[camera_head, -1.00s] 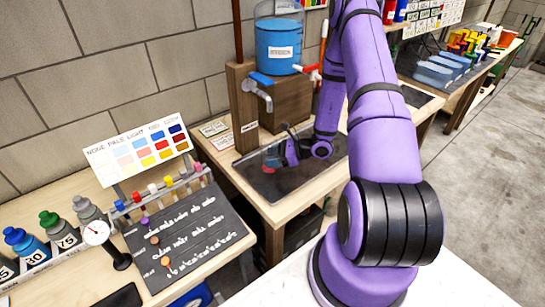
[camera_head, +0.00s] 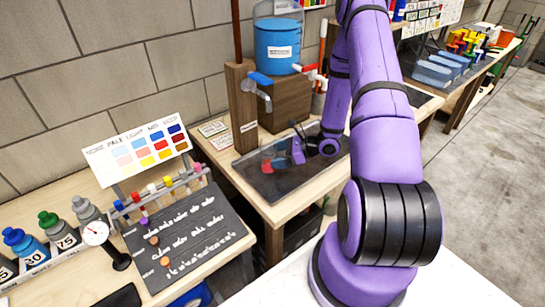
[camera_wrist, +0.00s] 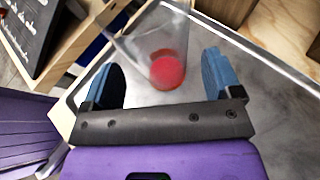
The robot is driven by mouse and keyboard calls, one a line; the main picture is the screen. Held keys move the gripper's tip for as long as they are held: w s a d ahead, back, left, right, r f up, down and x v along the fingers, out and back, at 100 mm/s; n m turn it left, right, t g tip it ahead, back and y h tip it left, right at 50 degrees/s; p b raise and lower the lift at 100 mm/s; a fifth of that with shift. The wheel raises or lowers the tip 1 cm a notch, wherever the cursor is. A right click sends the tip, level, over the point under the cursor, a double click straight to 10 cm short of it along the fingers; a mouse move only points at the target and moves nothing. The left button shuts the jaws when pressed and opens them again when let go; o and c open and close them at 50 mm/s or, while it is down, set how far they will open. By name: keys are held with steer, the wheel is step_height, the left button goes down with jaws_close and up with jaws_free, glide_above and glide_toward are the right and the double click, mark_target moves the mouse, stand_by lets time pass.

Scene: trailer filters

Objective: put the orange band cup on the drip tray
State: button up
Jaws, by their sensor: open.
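A clear cup with a red patch at its base (camera_wrist: 166,70) shows in the wrist view; I cannot make out an orange band. In the head view the cup (camera_head: 267,164) appears to stand on the drip tray (camera_head: 262,185), near its left side. The tray is dark with a metal rim. My gripper (camera_wrist: 162,82) is open, its two blue fingers apart on either side of the cup's base, with the cup mostly beyond the fingertips. In the head view my gripper (camera_head: 281,160) is low over the tray, just right of the cup.
A blue tank (camera_head: 277,48) on a wooden stand and a tap (camera_head: 260,97) are behind the tray. Left, a bench holds a colour chart (camera_head: 140,150), a dial gauge (camera_head: 97,233) and bottles (camera_head: 57,230). The tray's front right is clear.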

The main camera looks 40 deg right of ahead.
steer(key=v, duration=0.9)
steer(key=s+a+r+n+g+h, duration=0.1)
steer(key=a+r+n+g, duration=0.3)
steer(key=a+r+n, duration=0.6)
steer(key=s+a+r+n+g, duration=0.2)
steer(key=a+r+n+g, duration=0.25)
steer(key=r, duration=1.05)
steer(key=s+a+r+n+t+h, duration=0.2)
steer(key=s+a+r+n+h, duration=0.1)
steer(key=s+r+n, duration=0.3)
steer(key=s+a+r+n+t+h, duration=0.2)
steer(key=s+a+r+n+h, duration=0.2)
steer(key=s+r, duration=0.5)
steer(key=shift+s+r+n+h, duration=0.15)
steer(key=shift+s+n+h, duration=0.3)
steer(key=shift+n+h, duration=0.55)
